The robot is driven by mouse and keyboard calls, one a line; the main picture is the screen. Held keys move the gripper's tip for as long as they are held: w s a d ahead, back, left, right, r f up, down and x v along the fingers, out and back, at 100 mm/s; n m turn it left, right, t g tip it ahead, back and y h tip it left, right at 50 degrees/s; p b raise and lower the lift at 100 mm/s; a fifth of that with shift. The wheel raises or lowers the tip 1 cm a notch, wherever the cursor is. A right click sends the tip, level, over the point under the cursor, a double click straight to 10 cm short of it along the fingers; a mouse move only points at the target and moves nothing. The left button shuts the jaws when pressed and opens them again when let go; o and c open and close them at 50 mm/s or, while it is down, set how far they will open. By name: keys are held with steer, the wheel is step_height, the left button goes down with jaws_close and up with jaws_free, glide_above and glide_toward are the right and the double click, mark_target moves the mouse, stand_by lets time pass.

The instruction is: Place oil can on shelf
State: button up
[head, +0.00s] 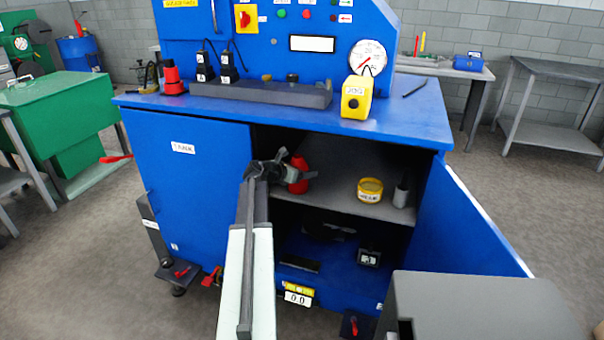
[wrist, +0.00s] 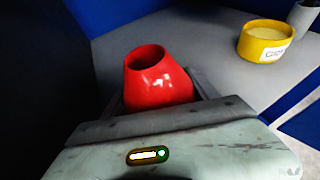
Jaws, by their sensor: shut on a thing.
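The oil can (head: 297,174) is red and sits between the fingers of my gripper (head: 285,178) at the left end of the cabinet shelf. In the wrist view the red can (wrist: 158,82) shows its dark open top, and my gripper (wrist: 160,105) is shut on its lower body. The grey shelf (head: 335,187) is inside the open blue cabinet; it also shows in the wrist view (wrist: 205,50). The can is over or on the shelf; I cannot tell whether its base touches, as the gripper hides it.
A yellow tin (head: 370,190) and a grey cup (head: 401,195) stand on the shelf's right side. The shelf between can and tin is clear. The closed left door (head: 185,200) and the open right door (head: 470,230) flank the opening. Dark items lie in the lower compartment.

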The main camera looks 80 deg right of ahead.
steer(key=o, duration=1.7)
steer(key=shift+f, duration=0.1)
steer(key=shift+c, duration=0.2)
steer(key=shift+r, duration=0.25)
steer(key=p+v, duration=0.5)
steer(key=v, duration=0.7)
steer(key=shift+f, duration=0.15)
